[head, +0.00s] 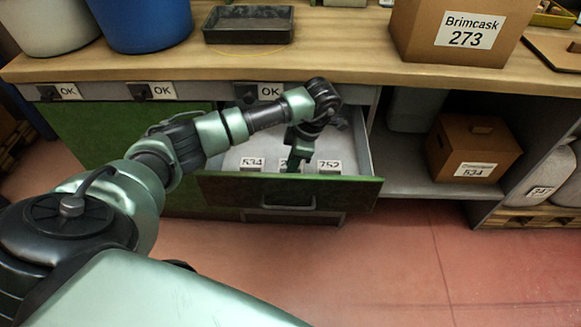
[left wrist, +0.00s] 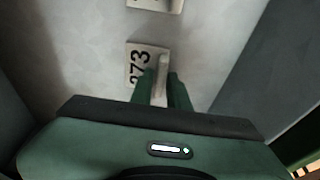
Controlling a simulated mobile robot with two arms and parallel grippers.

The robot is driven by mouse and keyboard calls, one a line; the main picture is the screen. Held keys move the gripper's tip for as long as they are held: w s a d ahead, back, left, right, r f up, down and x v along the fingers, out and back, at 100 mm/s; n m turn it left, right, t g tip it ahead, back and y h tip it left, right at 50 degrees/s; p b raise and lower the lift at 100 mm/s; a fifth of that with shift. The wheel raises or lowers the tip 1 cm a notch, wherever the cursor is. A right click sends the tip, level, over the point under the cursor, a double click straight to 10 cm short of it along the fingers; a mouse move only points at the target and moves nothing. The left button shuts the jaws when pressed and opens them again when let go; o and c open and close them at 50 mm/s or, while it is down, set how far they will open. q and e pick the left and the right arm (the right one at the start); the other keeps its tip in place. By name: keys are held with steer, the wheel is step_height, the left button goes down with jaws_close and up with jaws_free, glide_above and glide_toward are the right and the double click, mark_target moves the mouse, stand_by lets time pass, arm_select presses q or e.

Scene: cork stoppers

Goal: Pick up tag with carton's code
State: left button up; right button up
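The carton (head: 455,30) on the counter is brown and labelled "Brimcask 273". The open drawer (head: 235,160) holds a row of tags: a left tag (head: 251,163) reading 534, a partly covered middle tag and a right tag (head: 329,166) reading 752. My left gripper (head: 294,163) points down into the drawer at the middle tag. In the left wrist view this tag (left wrist: 138,62) reads 273, and the gripper's fingers (left wrist: 161,82) stand on either side of its pale upright grip. I cannot tell whether they press on it. My right gripper is out of view.
The green drawer front (head: 340,192) and side walls surround the gripper closely. Another carton (head: 472,148), labelled 534, stands on the lower shelf at right. A black tray (head: 248,25) and a blue bin (head: 145,20) stand on the counter.

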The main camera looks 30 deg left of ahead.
arm_select(q)
jaws_close()
